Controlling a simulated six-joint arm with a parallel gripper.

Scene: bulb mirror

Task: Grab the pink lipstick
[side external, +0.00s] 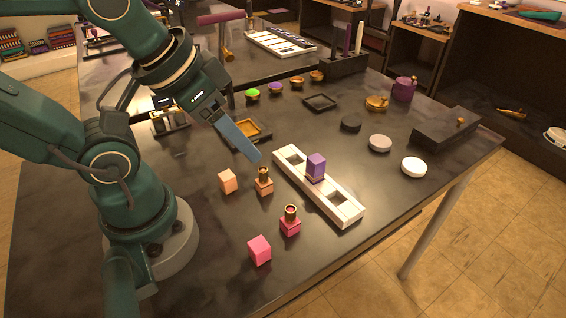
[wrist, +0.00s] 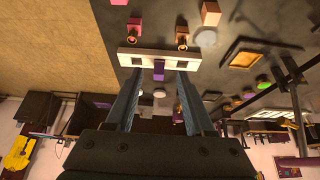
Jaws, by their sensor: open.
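The pink lipstick base (side external: 290,222) stands upright and uncapped on the dark table, front centre in the side view. Its pink cap (side external: 260,250) sits apart, nearer the front. In the wrist view the pink base (wrist: 134,27) and the cap (wrist: 119,2) show at the top, left of centre. The white holder (side external: 345,211) lies behind and right of the pink base, with a purple lipstick (side external: 316,168) in its middle slot. My gripper (side external: 258,160) is open and empty above the table, near the holder's far end and the orange lipstick, away from the pink one.
An orange lipstick base (side external: 264,184) and its orange cap (side external: 228,181) stand left of the holder. Round pucks (side external: 413,167), a black box (side external: 446,128) and small coloured pots (side external: 275,88) stand farther back. The table's front right is clear.

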